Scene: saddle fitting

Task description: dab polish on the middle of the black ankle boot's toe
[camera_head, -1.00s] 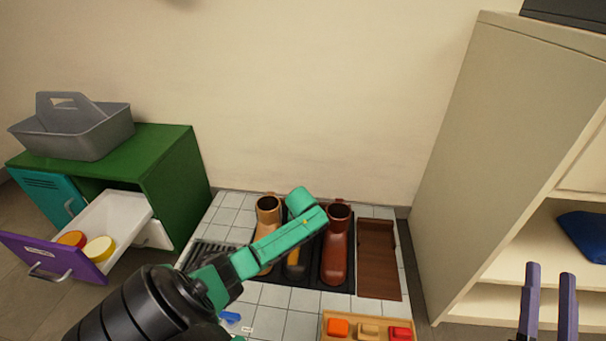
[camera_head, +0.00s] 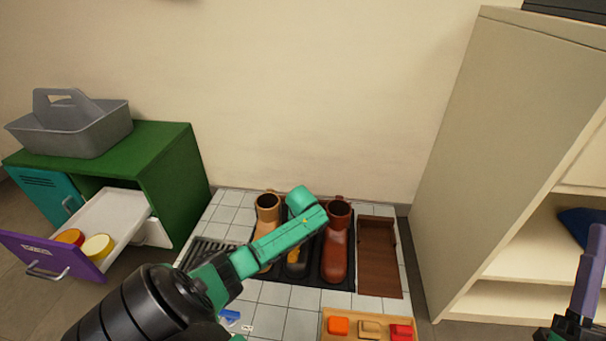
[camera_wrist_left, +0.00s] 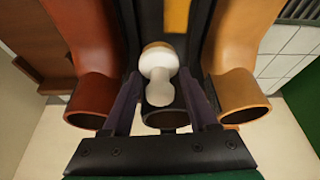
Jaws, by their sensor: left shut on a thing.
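The black ankle boot (camera_head: 297,269) stands between a tan boot (camera_head: 267,205) and a red-brown boot (camera_head: 337,245). It is partly hidden by my left arm in the head view. An orange-yellow patch (camera_wrist_left: 177,14) shows along its front. My left gripper (camera_wrist_left: 158,82) is shut on a white dauber (camera_wrist_left: 160,92) with a rounded, brown-edged head. In the wrist view the dauber overlaps the black boot; whether it touches cannot be told. My right gripper (camera_head: 588,270) is at the right edge, cut off, with no boot near it.
The boots stand on a dark mat on a tiled top (camera_head: 276,293). A brown tray (camera_head: 378,260) lies right of them, a wooden block holder (camera_head: 368,313) in front. A purple-fronted drawer (camera_head: 55,258) stands open at left, holding round tins. A tall shelf (camera_head: 475,170) stands at right.

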